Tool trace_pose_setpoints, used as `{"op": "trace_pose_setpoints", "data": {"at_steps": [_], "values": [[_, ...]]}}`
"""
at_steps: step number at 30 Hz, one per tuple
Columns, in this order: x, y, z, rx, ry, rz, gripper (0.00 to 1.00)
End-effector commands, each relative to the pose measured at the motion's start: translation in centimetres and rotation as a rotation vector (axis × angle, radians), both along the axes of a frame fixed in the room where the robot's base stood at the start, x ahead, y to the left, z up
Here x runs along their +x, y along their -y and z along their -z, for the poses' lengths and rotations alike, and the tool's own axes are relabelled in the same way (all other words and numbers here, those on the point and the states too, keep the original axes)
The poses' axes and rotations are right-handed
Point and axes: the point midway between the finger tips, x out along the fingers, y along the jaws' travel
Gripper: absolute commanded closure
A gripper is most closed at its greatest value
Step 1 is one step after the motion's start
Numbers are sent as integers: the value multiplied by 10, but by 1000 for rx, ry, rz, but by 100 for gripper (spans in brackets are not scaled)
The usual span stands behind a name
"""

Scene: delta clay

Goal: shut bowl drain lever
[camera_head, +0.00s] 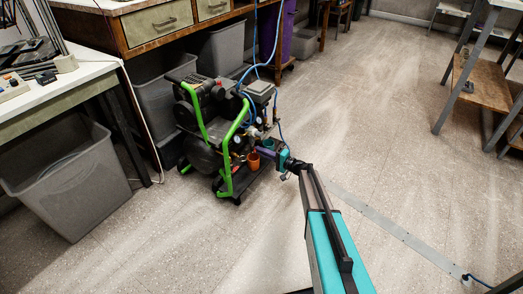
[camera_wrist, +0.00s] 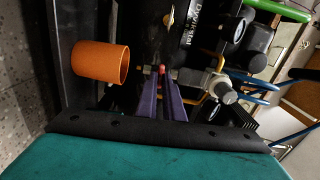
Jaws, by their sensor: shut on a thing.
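My gripper (camera_wrist: 161,82) reaches in at the lower right side of the compressor, and its two purple fingers are close together. Between their tips is a small red-tipped piece, which looks like the drain lever (camera_wrist: 162,69); most of it is hidden by the fingers. In the head view my gripper (camera_head: 267,152) is beside the compressor (camera_head: 208,130), a dark machine with a green tube frame, and the lever cannot be made out there. A filter bowl cannot be clearly told apart from the dark fittings behind the fingers.
An orange cup (camera_wrist: 98,62) is left of the fingers; it also shows low on the compressor (camera_head: 253,161). A grey fitting (camera_wrist: 221,90) and blue hoses are close on the right. Grey bins (camera_head: 68,180) stand at the left. The floor right of my arm is mostly clear.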

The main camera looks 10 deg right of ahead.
Motion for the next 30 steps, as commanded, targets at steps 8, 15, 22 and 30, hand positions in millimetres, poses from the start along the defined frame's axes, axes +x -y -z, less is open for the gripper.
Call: {"op": "trace_pose_setpoints", "data": {"at_steps": [8,15,22,30], "values": [[-2,-2,1,49,-49,-7,100],[-3,-2,1,52,-52,-7,100],[-2,-1,2,52,-52,-5,77],[-1,0,1,52,-51,-2,74]]}}
